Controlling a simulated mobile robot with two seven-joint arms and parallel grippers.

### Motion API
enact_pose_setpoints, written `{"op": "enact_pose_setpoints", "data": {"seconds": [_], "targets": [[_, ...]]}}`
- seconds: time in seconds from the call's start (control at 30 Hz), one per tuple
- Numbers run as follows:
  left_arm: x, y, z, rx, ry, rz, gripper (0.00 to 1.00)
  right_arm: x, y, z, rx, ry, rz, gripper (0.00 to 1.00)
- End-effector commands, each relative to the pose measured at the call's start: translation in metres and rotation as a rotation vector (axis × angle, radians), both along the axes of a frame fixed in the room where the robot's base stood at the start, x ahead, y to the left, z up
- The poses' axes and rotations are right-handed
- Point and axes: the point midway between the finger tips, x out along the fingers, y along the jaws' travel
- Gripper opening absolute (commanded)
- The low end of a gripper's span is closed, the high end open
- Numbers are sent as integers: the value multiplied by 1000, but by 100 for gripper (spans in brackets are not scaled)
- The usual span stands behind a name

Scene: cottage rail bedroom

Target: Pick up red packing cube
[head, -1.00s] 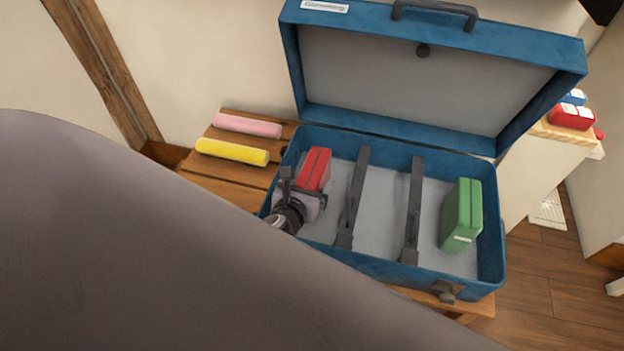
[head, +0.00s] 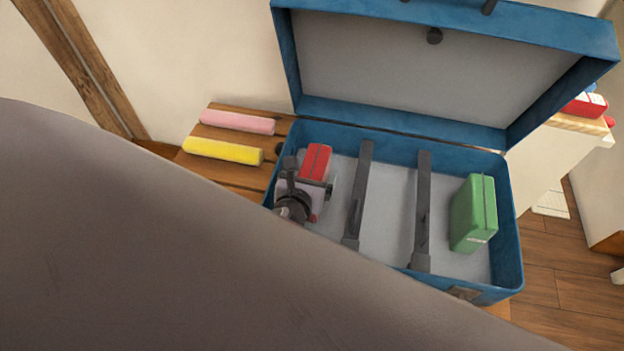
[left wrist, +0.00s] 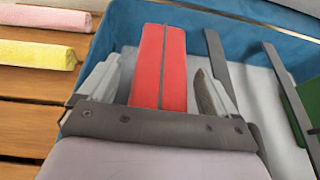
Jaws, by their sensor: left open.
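The red packing cube (head: 316,161) stands in the left section of the open blue suitcase (head: 382,139). In the left wrist view the red cube (left wrist: 158,70) lies between the two fingers of my left gripper (left wrist: 158,88). The gripper is open, with a finger on each side of the cube and a visible gap on the left side. In the head view my left gripper (head: 311,184) is over the near part of the cube and hides some of it. My right gripper is not in view.
A green packing cube (head: 473,213) stands at the suitcase's right end. Two dark straps (head: 358,195) (head: 421,210) cross the suitcase floor. A pink roll (head: 237,121) and a yellow roll (head: 222,151) lie on the wooden bench (head: 243,176) left of it. The raised lid (head: 420,75) stands behind.

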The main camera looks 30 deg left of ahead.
Motion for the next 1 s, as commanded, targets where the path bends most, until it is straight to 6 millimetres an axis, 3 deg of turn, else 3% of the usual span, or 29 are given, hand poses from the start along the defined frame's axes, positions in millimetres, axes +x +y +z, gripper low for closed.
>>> {"op": "enact_pose_setpoints", "data": {"seconds": [0.2, 0.4, 0.5, 0.77, 1.0], "targets": [[0, 0, 0, 0, 0, 0, 92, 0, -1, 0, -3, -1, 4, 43], [0, 0, 0, 0, 0, 0, 26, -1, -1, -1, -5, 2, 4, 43], [1, 0, 2, -1, -3, -1, 1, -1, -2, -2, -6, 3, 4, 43], [1, 0, 4, 0, -4, -1, 0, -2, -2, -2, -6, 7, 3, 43], [1, 0, 26, 0, -7, -1, 0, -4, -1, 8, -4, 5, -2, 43]]}}
